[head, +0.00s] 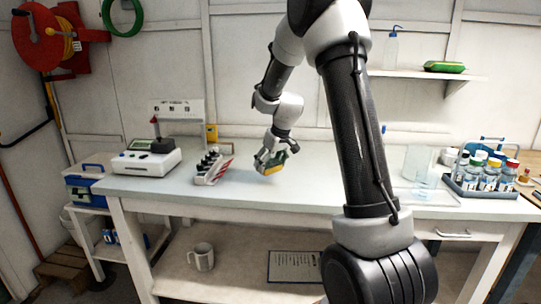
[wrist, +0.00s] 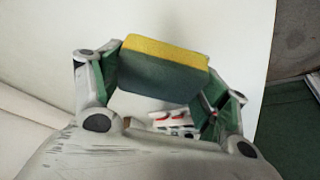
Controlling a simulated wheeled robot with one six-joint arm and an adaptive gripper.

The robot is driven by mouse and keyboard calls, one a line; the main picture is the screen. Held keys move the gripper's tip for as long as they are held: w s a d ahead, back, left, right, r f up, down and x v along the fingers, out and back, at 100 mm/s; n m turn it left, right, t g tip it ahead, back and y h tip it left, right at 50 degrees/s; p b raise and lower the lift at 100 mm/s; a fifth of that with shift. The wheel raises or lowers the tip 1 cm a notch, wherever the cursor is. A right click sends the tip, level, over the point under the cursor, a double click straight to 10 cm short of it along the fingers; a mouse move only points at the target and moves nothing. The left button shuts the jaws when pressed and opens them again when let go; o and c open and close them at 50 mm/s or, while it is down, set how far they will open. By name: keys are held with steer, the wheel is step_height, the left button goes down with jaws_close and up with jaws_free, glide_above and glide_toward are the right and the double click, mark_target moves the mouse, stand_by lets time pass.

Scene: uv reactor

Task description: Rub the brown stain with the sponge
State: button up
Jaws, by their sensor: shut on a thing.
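The sponge (wrist: 160,72), yellow on one side and dark green on the other, is held between the two fingers of my gripper (wrist: 158,88). In the head view my gripper (head: 271,160) is over the worktop, left of the picture's middle, and the sponge (head: 271,169) hangs at its lower end. I cannot tell whether the sponge touches the worktop. The brown stain is not visible in either view; my arm and gripper hide parts of the worktop.
A rack of dark-capped pipettes or bottles (head: 212,166) stands just left of my gripper. A white instrument (head: 146,160) is farther left. A bottle carrier (head: 483,178) and a clear beaker (head: 424,184) stand at the right.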

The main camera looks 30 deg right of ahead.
steer(key=shift+r, duration=1.65)
